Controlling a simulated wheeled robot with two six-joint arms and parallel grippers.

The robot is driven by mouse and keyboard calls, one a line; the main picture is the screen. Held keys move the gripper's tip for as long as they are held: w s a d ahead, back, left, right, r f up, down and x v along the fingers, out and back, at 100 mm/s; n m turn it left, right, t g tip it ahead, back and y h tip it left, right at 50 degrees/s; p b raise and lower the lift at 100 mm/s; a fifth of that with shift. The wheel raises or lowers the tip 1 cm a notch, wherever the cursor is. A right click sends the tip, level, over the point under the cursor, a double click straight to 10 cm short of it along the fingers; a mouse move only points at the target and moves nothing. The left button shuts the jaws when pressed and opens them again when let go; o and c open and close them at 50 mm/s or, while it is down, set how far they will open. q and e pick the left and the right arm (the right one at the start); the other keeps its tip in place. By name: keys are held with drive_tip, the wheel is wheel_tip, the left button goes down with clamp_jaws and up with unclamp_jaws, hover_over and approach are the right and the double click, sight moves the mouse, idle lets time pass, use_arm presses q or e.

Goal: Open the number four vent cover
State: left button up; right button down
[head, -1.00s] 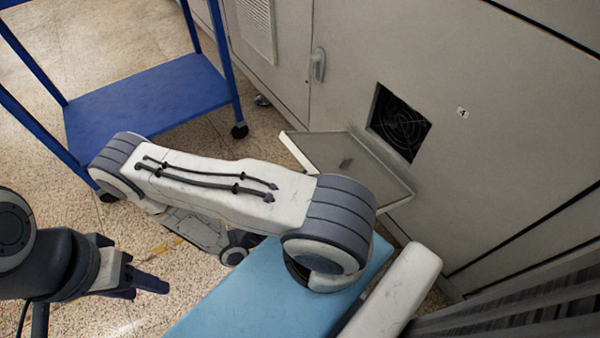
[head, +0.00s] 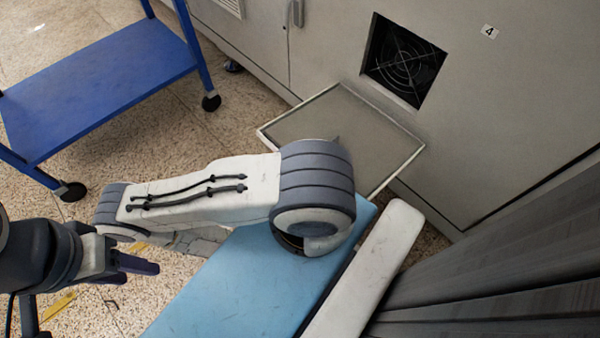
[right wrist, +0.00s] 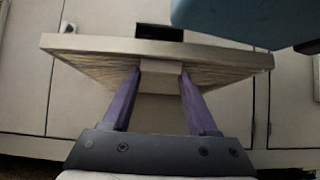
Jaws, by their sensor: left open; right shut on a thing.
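The number four vent cover (head: 335,120), a framed pale panel, stands swung out and down from the square vent opening (head: 404,60) in the grey cabinet wall. A fan with a round guard shows inside the opening. In the right wrist view the cover (right wrist: 225,58) is seen nearly edge-on, with a small block handle (right wrist: 160,76) below it. My right gripper (right wrist: 160,80) is shut on this handle; my own arm hides it in the head view. My left gripper (head: 142,266) is open and empty at the lower left, well away from the cover.
A "4" label (head: 489,31) is on the wall right of the opening. A blue cart (head: 100,85) on casters stands at the upper left. A grey ribbed surface (head: 500,270) fills the lower right.

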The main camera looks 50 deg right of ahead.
use_arm(q)
drive_tip(key=shift+w+d+f+b, duration=0.3)
drive_tip(key=shift+d+f, duration=0.05)
drive_tip(key=shift+f, duration=0.2)
use_arm(e)
drive_tip(key=shift+d+f, duration=0.2)
drive_tip(key=shift+f, duration=0.4)
drive_tip(key=shift+c, duration=0.8)
unclamp_jaws()
drive_tip(key=shift+a, duration=0.1)
